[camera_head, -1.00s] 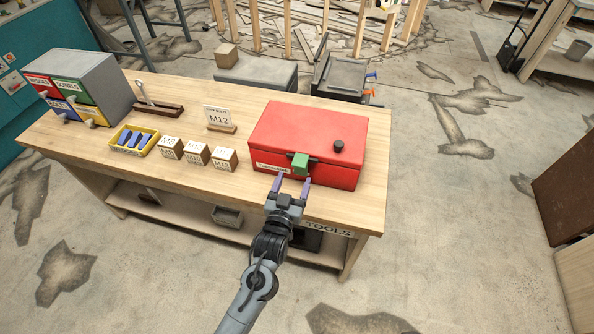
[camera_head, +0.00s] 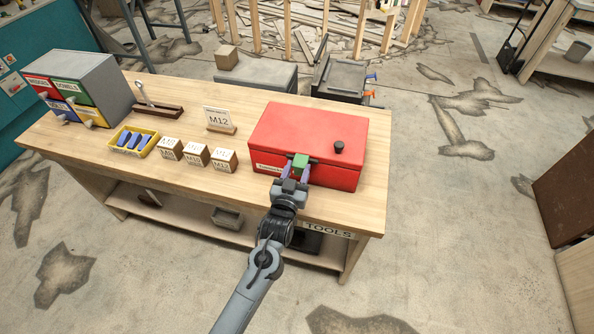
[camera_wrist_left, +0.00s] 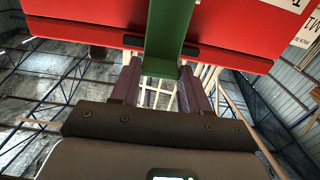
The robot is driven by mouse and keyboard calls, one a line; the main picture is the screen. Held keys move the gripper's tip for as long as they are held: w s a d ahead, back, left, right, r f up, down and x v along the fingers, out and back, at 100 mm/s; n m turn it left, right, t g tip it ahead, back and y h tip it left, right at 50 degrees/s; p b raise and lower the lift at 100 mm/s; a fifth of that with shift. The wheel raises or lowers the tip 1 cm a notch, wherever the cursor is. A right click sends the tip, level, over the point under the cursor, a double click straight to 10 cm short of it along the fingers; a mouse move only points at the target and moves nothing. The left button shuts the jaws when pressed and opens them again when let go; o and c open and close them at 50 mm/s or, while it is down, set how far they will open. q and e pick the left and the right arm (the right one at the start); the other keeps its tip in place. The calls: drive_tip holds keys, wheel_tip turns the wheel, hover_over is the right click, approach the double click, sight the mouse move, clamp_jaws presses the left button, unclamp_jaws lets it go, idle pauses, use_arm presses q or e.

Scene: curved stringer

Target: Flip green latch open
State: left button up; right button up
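The red toolbox (camera_head: 300,131) stands shut at the right end of the wooden workbench. The green latch (camera_head: 300,161) is on the middle of its front face and hangs down over the lid seam. My left gripper (camera_head: 295,171) is at the front of the box with one purple finger on each side of the latch. In the left wrist view the green latch (camera_wrist_left: 169,35) runs down between the fingertips (camera_wrist_left: 160,72), which lie close against its sides. My right gripper is out of view.
The workbench (camera_head: 235,95) also holds several wooden blocks (camera_head: 195,154), a yellow bin (camera_head: 134,141), an M12 sign (camera_head: 219,119) and a drawer cabinet (camera_head: 84,84). A black knob (camera_head: 338,146) sits on the toolbox, right of the latch.

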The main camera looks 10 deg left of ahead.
use_arm(q)
clamp_jaws()
drive_tip(key=shift+s+a+f+t+h+b, duration=0.15)
drive_tip(key=shift+s+f+t+b, duration=0.75)
drive_tip(key=shift+b, duration=1.6)
drive_tip(key=shift+s+f+t+h+b, duration=0.15)
drive_tip(key=shift+f+t+b, duration=0.4)
drive_tip(key=shift+t+b, duration=1.45)
drive_tip(key=shift+s+a+f+t+h+b, duration=0.1)
drive_tip(key=shift+s+f+t+b, duration=0.6)
drive_tip(key=shift+b, duration=2.35)
drive_tip(key=shift+w, duration=0.1)
drive_tip(key=o, duration=0.7)
unclamp_jaws()
drive_tip(key=p+v, duration=0.1)
drive_tip(key=v, duration=1)
drive_tip(key=shift+r, duration=0.1)
